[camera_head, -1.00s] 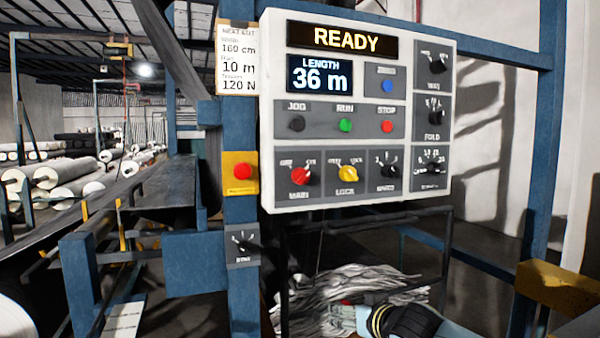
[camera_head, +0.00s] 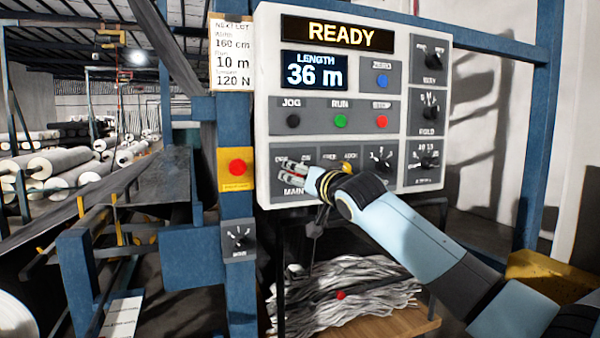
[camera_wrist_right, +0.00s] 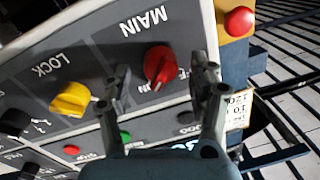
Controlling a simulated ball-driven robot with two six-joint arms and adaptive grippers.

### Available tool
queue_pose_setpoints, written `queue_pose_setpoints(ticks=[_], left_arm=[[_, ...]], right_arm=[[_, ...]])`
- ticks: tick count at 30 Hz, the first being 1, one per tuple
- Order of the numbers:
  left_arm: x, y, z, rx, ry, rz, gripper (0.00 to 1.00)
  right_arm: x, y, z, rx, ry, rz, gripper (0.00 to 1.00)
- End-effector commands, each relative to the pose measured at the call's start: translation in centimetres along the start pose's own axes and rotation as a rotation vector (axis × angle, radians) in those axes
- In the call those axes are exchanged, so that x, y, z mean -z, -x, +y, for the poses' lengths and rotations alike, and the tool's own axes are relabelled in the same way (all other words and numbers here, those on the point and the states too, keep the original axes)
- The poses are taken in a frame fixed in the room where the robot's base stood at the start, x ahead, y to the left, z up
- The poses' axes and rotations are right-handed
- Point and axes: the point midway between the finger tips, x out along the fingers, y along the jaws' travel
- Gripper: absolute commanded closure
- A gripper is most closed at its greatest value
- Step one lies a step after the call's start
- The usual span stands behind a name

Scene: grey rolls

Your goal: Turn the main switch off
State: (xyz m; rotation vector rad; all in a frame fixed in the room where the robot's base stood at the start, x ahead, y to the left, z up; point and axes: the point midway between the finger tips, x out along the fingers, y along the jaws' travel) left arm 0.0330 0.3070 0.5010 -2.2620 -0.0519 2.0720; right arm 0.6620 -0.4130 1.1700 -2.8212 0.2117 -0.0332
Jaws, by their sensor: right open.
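The main switch is a red rotary knob (camera_wrist_right: 160,65) beside the upside-down word MAIN in the right wrist view. A white mark shows on its lower side there; the position labels are partly hidden. My right gripper (camera_wrist_right: 162,78) is open, with one finger on each side of the knob in that view. I cannot tell whether the fingers touch it. In the head view, my right gripper (camera_head: 291,173) is at the lower left of the white control panel (camera_head: 263,110) and covers most of the knob. My left gripper is not in view.
The yellow LOCK knob (camera_wrist_right: 72,98) is beside the MAIN knob. A red button on a yellow plate (camera_head: 237,168) is left of the panel. JOG, green RUN (camera_head: 341,121) and red STOP (camera_head: 381,121) buttons sit above. The display (camera_head: 338,34) reads READY.

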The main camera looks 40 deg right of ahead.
Motion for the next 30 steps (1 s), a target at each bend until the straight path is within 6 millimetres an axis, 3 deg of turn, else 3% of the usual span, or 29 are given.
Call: queue_pose_setpoints(ticks=[3, 12, 25, 30], left_arm=[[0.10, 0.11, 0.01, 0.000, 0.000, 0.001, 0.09], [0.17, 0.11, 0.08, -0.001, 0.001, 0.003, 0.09], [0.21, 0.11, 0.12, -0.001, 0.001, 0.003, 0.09], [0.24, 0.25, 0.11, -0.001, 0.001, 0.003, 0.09]], right_arm=[[0.01, -0.90, -0.01, 0.000, 0.000, 0.000, 0.40], [-0.06, -1.10, -0.01, 0.000, 0.001, 0.000, 0.40], [-0.06, -1.08, 0.00, 0.000, 0.001, -0.001, 0.96], [-0.02, -1.08, -0.01, 0.000, 0.009, -0.002, 0.96]])
